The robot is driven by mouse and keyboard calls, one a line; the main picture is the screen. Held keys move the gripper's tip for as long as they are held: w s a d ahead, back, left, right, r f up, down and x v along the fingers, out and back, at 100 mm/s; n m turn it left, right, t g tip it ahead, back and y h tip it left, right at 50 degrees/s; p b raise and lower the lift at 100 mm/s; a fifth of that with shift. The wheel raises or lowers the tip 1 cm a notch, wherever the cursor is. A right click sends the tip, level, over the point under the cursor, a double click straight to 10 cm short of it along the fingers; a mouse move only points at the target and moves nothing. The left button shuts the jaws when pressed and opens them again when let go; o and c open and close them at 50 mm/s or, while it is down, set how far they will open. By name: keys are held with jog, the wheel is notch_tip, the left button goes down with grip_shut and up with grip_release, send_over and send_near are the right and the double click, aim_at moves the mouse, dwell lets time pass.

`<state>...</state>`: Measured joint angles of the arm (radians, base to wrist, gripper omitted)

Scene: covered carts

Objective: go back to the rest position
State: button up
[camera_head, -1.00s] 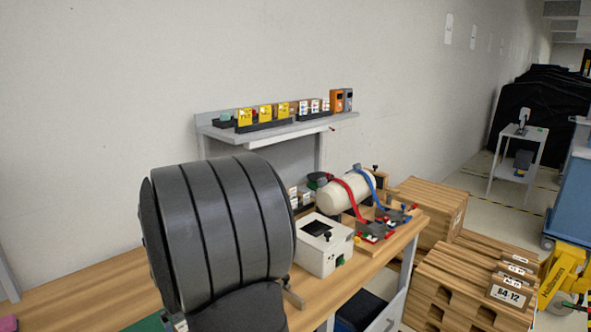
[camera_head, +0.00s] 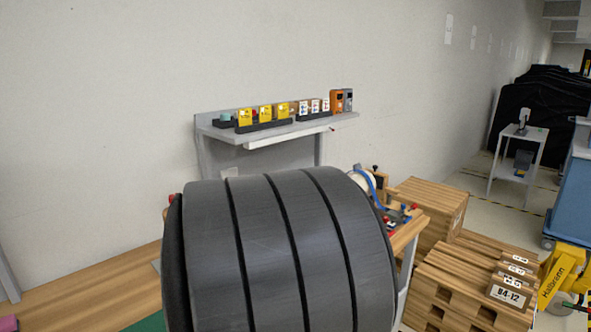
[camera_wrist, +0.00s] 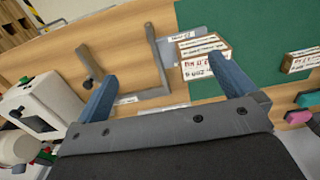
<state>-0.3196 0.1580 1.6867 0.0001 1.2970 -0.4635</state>
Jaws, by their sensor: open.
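My gripper (camera_wrist: 166,88) shows in the wrist view with its two blue fingers spread wide apart and nothing between them. It hangs over the wooden bench top (camera_wrist: 140,55). A grey bracket (camera_wrist: 156,48) and a small labelled box stack (camera_wrist: 203,54) lie beyond the fingertips, apart from them. In the head view my own dark arm link fills the lower middle and hides the gripper and much of the bench.
A white box (camera_wrist: 45,105) stands left of the gripper in the wrist view. A green mat (camera_wrist: 250,35) covers the right side. A shelf (camera_head: 270,130) with small boxes is behind the bench. Stacked wooden crates (camera_head: 470,285) and a yellow machine (camera_head: 562,272) stand right.

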jog(key=a+f, duration=0.4)
jog(key=a, duration=0.6)
jog(key=a+f, duration=0.4)
jog(key=a, duration=0.5)
jog(key=s+a+f, duration=0.1)
jog(key=a+f, duration=0.4)
jog(key=a, duration=0.5)
jog(key=shift+a, duration=0.35)
